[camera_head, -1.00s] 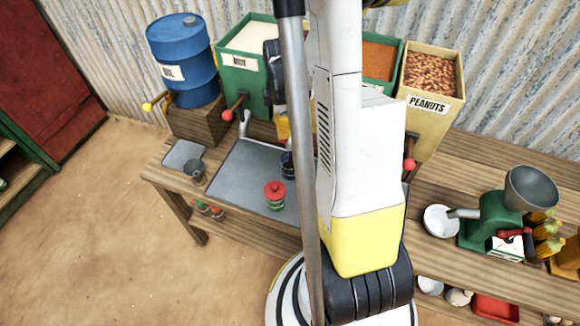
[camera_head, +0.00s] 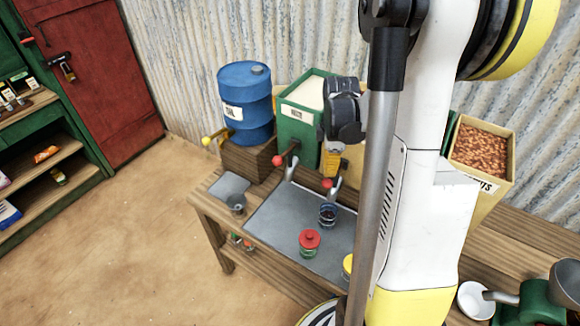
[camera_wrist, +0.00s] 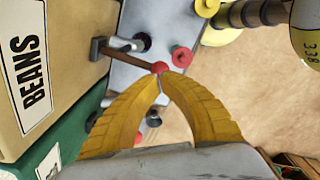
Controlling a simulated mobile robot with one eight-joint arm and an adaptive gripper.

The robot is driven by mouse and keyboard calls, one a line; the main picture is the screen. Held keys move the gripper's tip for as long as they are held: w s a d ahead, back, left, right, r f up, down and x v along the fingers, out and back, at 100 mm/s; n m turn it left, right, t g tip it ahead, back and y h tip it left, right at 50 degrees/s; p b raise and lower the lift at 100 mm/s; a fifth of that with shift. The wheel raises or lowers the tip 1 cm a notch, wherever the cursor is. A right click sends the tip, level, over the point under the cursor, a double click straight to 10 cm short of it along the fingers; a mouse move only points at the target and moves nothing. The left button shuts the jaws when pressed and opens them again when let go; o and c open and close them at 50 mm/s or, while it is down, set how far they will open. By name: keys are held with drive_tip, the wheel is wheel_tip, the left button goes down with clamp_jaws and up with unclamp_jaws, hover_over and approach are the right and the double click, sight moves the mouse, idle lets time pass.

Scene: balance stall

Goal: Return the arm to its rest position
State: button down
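In the wrist view my gripper (camera_wrist: 162,82) has two curved yellow fingers with their tips together and nothing visible between them. A red lever knob (camera_wrist: 160,67) shows right at the tips; I cannot tell whether they touch it. In the head view my white arm (camera_head: 425,215) rises in front of the stall counter, with its dark wrist (camera_head: 343,110) near the bins. A red-lidded jar (camera_head: 310,240) and a dark-filled jar (camera_head: 327,216) stand on the grey counter sheet (camera_head: 275,225).
A blue oil drum (camera_head: 246,105), a green bin (camera_head: 296,120) and a peanut bin (camera_head: 483,150) stand along the back, with levers in front. A green-and-white grinder (camera_head: 540,300) is at right. Open sandy floor (camera_head: 110,230) lies left, before a red door (camera_head: 110,75).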

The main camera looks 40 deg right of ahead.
drive_tip(key=shift+w+a+b, duration=0.1)
drive_tip(key=shift+a+b, duration=0.15)
drive_tip(key=shift+b, duration=0.05)
drive_tip(key=s+a+f+m+t+b, duration=0.2)
drive_tip(key=a+m+b, duration=0.1)
drive_tip(key=a+b, duration=0.4)
drive_tip(key=s+a+f+m+t+b, duration=0.1)
drive_tip(key=a+f+m+t+b, duration=0.1)
drive_tip(key=a+b, duration=0.6)
drive_tip(key=s+a+f+m+t+b, duration=0.2)
drive_tip(key=a+m+b, duration=0.3)
drive_tip(key=a, duration=0.5)
drive_tip(key=f+t+b, duration=0.1)
drive_tip(key=b, duration=0.1)
drive_tip(key=shift+s+f+m+b, duration=0.3)
drive_tip(key=shift+s+f, duration=0.05)
drive_tip(key=shift+f, duration=0.05)
drive_tip(key=shift+r, duration=0.1)
